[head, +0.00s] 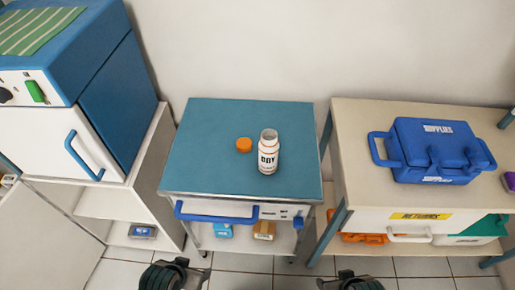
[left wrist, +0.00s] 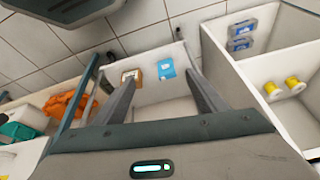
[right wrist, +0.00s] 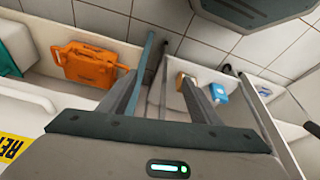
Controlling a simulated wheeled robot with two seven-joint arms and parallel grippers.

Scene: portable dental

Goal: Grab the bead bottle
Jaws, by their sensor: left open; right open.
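My left gripper (head: 178,263) is at the bottom edge of the head view, in front of the cart and apart from the bottle. It is open and empty; its fingers show in the left wrist view (left wrist: 155,95). My right gripper (head: 345,276) is further right at the same edge, also open and empty, its fingers showing in the right wrist view (right wrist: 160,100). Neither wrist view shows the bottle.
A blue case (head: 435,150) sits on the beige table (head: 360,120) at right. A blue and white cabinet (head: 75,85) stands at left. The cart has a blue drawer handle (head: 217,216) at its front. The cart top around the bottle is otherwise clear.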

